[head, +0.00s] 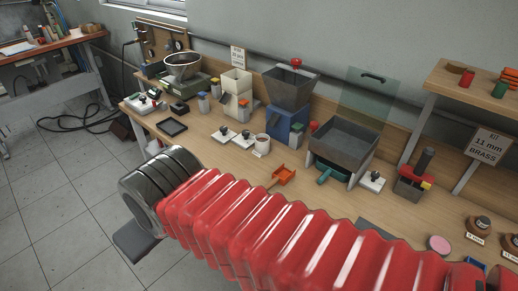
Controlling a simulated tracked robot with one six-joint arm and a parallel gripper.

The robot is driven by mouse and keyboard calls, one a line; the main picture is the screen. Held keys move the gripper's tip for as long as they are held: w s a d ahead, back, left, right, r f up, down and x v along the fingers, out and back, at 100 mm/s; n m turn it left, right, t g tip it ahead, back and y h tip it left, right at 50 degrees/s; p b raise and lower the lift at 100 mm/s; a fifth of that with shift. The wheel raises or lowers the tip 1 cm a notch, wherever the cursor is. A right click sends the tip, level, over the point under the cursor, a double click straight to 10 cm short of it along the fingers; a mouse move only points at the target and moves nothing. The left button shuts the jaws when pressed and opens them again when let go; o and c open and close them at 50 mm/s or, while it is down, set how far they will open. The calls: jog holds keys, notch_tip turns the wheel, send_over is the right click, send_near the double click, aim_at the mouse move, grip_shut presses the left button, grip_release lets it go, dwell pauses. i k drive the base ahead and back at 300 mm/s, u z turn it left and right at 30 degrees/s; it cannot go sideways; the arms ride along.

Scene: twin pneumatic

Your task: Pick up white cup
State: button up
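A small white cup (262,144) stands on the wooden workbench (205,135), near the middle of the picture. It is upright, with a small pale label at its front. My red bellows-covered arm crosses the foreground from the lower left to the lower right, between the camera and the bench's front part. My gripper is not visible. The cup is not covered by my arm.
White switch boxes (223,134) sit left of the cup. A blue-based hopper (290,88) stands behind it. An orange scoop (283,176) lies in front to the right. A grey bin (343,139) and a red-black press (415,178) stand farther right.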

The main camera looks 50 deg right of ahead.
aim_at(261, 140)
jog(key=z, duration=0.05)
jog(key=i, duration=1)
jog(key=u, duration=0.05)
